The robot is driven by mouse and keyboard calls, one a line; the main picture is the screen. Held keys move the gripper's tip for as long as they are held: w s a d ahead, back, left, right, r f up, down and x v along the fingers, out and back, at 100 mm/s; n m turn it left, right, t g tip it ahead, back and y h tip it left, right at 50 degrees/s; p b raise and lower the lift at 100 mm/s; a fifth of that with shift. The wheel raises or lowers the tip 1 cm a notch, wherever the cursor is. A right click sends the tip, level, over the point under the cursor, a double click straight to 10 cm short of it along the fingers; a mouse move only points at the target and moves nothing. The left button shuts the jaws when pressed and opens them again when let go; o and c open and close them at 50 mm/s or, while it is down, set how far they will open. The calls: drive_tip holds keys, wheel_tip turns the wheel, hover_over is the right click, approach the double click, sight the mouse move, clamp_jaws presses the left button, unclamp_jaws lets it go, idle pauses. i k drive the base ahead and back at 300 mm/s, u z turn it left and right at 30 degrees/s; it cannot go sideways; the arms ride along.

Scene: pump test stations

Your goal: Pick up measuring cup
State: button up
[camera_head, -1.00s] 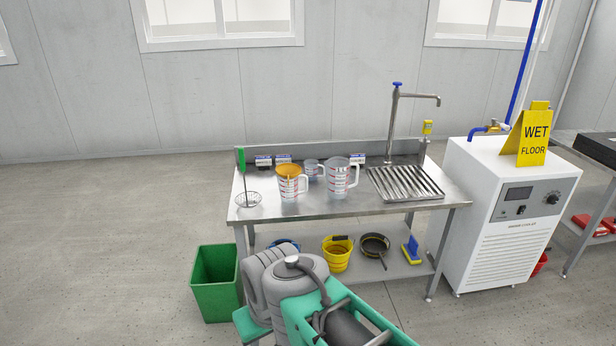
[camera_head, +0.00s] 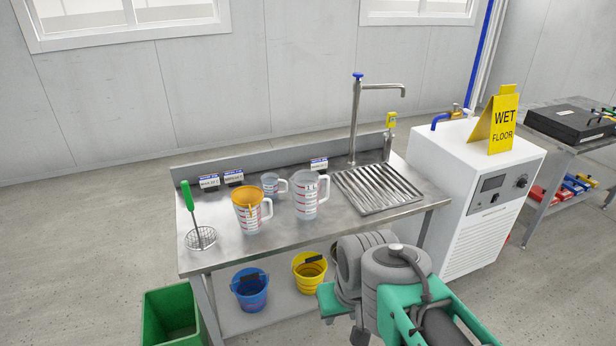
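Three measuring cups stand upright on the steel sink table (camera_head: 290,238). One measuring cup (camera_head: 248,213) has an orange-yellow top or contents and a handle on its right. A larger clear measuring cup (camera_head: 305,197) with red markings stands to its right. A small measuring cup (camera_head: 270,185) stands behind them. My arm shows at the lower right, in front of the table. My gripper's fingers cannot be made out, and nothing is seen touching the cups.
A green-handled strainer-like tool (camera_head: 198,234) stands at the table's left end, and a ribbed drainer (camera_head: 375,188) with a tap (camera_head: 355,118) at the right. Blue (camera_head: 250,292) and yellow (camera_head: 310,273) buckets sit below. A green bin (camera_head: 172,312) and white cabinet (camera_head: 475,180) flank the table.

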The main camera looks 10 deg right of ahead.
sight(275, 187)
drive_tip(key=u, duration=0.05)
drive_tip(key=i, duration=0.85)
drive_tip(key=u, duration=0.65)
drive_tip(key=i, duration=0.75)
drive_tip(key=u, duration=0.1)
